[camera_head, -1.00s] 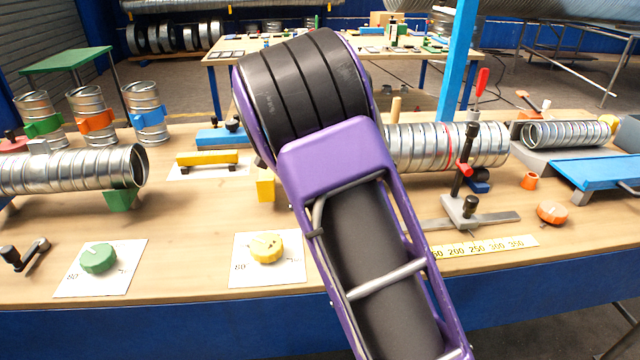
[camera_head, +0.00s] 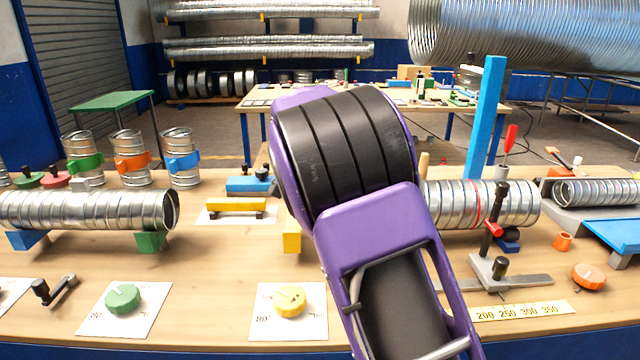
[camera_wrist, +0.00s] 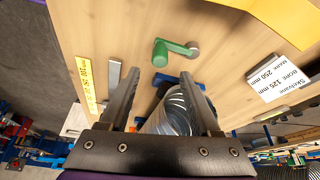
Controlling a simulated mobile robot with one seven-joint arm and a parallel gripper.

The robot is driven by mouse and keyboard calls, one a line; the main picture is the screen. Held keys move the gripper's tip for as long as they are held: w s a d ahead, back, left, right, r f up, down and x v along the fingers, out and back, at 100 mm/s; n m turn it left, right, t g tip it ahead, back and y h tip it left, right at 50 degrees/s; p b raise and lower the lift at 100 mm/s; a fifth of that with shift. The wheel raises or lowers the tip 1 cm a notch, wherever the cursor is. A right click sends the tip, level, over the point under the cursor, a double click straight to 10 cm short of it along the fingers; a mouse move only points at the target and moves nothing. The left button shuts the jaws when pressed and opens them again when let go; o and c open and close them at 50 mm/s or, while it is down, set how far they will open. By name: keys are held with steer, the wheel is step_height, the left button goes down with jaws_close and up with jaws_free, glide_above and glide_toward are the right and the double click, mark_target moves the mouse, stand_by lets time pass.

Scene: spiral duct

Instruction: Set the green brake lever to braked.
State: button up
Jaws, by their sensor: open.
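The green lever (camera_wrist: 175,49) shows in the wrist view on the wooden bench, with a round green grip at its left end and a grey pivot at its right end. My gripper (camera_wrist: 160,73) is open, its two dark fingers apart and nothing held between them. The lever appears beyond the fingertips, apart from them. I cannot read any braked mark beside it. In the head view my purple arm covers the middle of the bench, and neither the lever nor my gripper can be made out there.
A silver spiral duct (camera_wrist: 172,116) shows between and behind the fingers. A white label (camera_wrist: 283,78) lies right of the lever.

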steer(key=p+v, duration=0.1)
steer(key=v, duration=1)
steer(key=shift+a+r, duration=0.1)
